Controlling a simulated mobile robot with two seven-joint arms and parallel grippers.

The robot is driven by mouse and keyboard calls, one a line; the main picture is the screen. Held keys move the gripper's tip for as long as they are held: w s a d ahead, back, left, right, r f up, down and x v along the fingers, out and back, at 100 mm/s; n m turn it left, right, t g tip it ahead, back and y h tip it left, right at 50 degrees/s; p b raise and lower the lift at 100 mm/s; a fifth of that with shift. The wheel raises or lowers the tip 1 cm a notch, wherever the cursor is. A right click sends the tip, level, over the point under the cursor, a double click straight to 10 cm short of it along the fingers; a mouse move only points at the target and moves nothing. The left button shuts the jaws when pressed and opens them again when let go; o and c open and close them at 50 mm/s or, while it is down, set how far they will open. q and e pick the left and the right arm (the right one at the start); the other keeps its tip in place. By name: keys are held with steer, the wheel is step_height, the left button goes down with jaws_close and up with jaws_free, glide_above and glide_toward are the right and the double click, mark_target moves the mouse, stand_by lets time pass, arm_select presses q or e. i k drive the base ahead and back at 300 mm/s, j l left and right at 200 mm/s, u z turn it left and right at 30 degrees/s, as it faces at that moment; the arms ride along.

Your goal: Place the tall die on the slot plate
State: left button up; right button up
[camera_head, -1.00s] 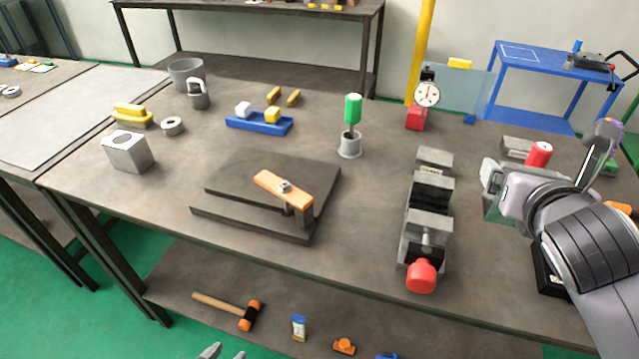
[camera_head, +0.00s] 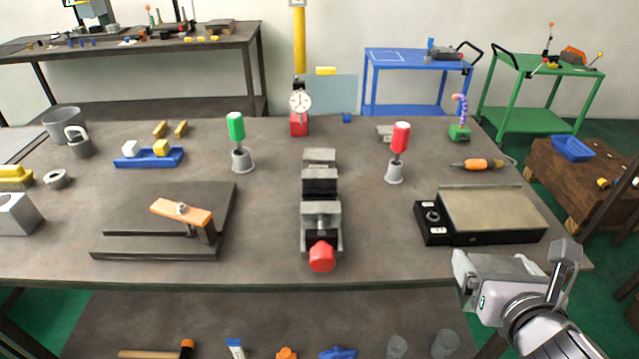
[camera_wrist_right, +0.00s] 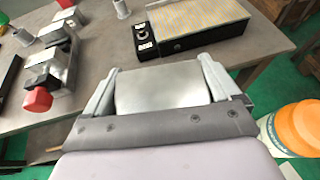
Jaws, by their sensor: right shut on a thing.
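My right gripper (camera_head: 497,268) is at the lower right of the head view, in front of the table's front edge. It is shut on a plain silver-grey block, which looks like the tall die (camera_wrist_right: 162,88); in the right wrist view it sits between both fingers, its lower part hidden by the gripper. A dark stepped plate (camera_head: 115,247), which may be the slot plate, lies at the left front of the table with an orange clamp bar (camera_head: 181,212) on it. The gripper is well to the right of this plate. My left gripper is not in view.
A vise with a red knob (camera_head: 321,257) stands mid-table. A black-sided box with a flat top plate (camera_head: 490,213) lies beyond my right gripper. Green and red-handled tools (camera_head: 236,127) (camera_head: 401,137) stand upright in holders. Table is clear between plate and vise.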

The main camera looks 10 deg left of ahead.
mark_target(148, 204)
steer(key=j+z, duration=0.1)
steer(key=z, duration=0.4)
steer(key=k+z, duration=0.15)
steer(key=z, duration=0.85)
steer(key=k+z, duration=0.15)
steer(key=z, duration=0.2)
steer(key=k+j+z, duration=0.1)
steer(key=z, duration=0.2)
steer(key=k+j, duration=0.1)
steer(key=k, duration=0.3)
steer(key=u, duration=0.45)
steer(key=j+u, duration=0.1)
steer(key=u, duration=0.3)
steer(key=j+u, duration=0.1)
steer(key=u, duration=0.35)
steer(key=j+u, duration=0.1)
steer(key=u, duration=0.35)
steer(key=j+u, duration=0.1)
steer(key=u, duration=0.75)
steer(key=j+u, duration=0.15)
steer(key=u, duration=0.3)
